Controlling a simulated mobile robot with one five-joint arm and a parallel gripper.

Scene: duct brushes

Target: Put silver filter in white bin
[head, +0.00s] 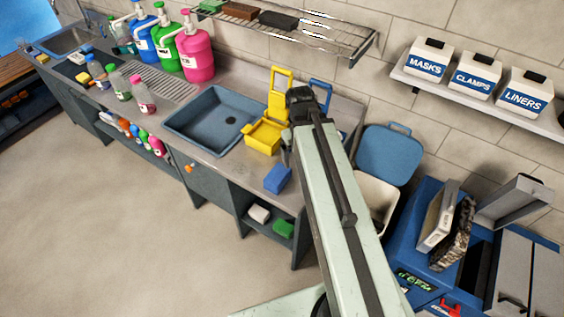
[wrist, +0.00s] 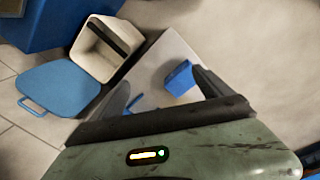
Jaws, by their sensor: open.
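A light grey, silver-looking framed filter (head: 437,215) stands tilted on the blue cabinet at the right of the head view, with a fuzzy dark grey piece (head: 460,233) against it. The white bin (head: 378,200) stands on the floor beside the counter, partly hidden by my arm. Its blue lid (head: 388,152) is swung open. In the wrist view the open bin (wrist: 76,48) is at upper left, with a dark band across its inside. My gripper (wrist: 163,80) is open and empty over the counter end, apart from filter and bin. Its fingers are hidden in the head view.
A blue block (head: 278,179) on the counter end shows between my fingers in the wrist view (wrist: 180,77). Yellow caddy (head: 264,137) and sink (head: 211,121) lie left. A grey tray (head: 515,201) tilts at right. A labelled-box shelf (head: 490,98) hangs above.

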